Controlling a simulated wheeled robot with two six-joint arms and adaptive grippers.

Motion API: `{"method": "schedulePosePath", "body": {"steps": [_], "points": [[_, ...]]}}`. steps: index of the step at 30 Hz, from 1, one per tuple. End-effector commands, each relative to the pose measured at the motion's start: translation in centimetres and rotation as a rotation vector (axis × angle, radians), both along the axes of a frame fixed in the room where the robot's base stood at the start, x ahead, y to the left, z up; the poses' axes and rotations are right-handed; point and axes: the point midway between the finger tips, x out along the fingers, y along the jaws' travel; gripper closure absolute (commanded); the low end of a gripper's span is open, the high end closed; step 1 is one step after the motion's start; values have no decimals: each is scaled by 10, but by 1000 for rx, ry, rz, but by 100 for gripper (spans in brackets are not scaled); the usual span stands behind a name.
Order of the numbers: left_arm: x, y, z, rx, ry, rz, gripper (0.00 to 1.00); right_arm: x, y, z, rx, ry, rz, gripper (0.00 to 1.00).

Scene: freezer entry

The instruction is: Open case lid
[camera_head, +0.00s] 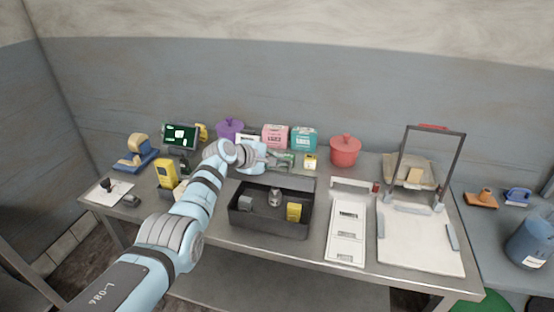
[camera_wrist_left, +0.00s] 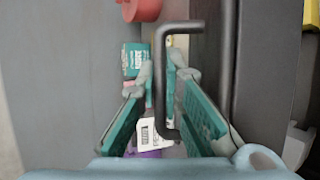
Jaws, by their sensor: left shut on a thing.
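The dark case (camera_head: 243,220) stands on the metal table with its top open. A grey item, a small metal-like item and a yellow item lie inside it. Its lid (camera_head: 298,183) is raised at the back edge. My left gripper (camera_head: 284,160) is behind the raised lid, at its top. In the left wrist view, my left gripper's teal fingers (camera_wrist_left: 158,92) are on either side of the lid's black handle (camera_wrist_left: 161,75), shut on it. The dark lid panel shows beside the handle. My right gripper is in neither view.
Behind the gripper stand a purple pot (camera_head: 229,128), pink (camera_head: 275,136) and teal boxes (camera_head: 304,138), and a red pot (camera_head: 345,150). A white panel (camera_head: 346,232) and a framed stand (camera_head: 400,165) are right of the case. A yellow device (camera_head: 166,173) is left.

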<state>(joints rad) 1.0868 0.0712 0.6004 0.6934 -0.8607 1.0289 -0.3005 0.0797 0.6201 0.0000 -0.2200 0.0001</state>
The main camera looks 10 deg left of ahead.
Motion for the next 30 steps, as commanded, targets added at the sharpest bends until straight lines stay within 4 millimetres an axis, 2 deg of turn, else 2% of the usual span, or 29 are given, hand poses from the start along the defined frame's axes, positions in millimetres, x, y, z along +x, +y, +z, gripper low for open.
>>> {"method": "schedulePosePath", "body": {"steps": [25,26,27,30], "points": [[1,0,3,-1,-6,2,100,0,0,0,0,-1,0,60],[1,0,3,-1,-5,1,88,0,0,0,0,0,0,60],[1,0,2,-1,-5,1,83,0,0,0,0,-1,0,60],[1,0,2,-1,-4,0,83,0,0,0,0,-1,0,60]]}}
